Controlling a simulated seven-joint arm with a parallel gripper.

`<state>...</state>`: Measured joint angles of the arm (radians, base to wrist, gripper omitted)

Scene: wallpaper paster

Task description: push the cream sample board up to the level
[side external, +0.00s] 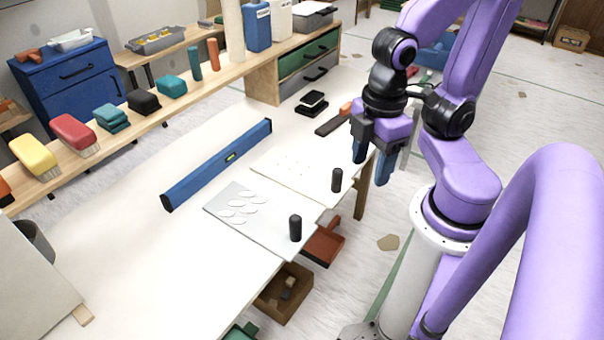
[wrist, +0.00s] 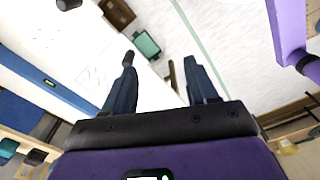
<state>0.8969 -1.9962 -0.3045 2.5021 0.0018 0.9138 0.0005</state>
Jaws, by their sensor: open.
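The cream sample board (side external: 322,158) lies flat on the table, with small dots on its face and a black knob (side external: 337,180) near its front edge. The blue level (side external: 205,175) lies behind it, with a strip of bare table between; it also shows in the wrist view (wrist: 42,82). My gripper (side external: 375,152) is open and empty, fingers pointing down, to the right of the cream board near the table's edge. In the wrist view my gripper (wrist: 160,66) has a black knob beside its left fingertip; whether they touch is unclear.
A grey board (side external: 222,205) with white ovals and its own black knob (side external: 295,228) lies beside the cream board. A dark-handled tool (side external: 333,124) and black pads (side external: 312,103) lie behind the cream board. A shelf with brushes and blocks runs along the back. The left table is mostly clear.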

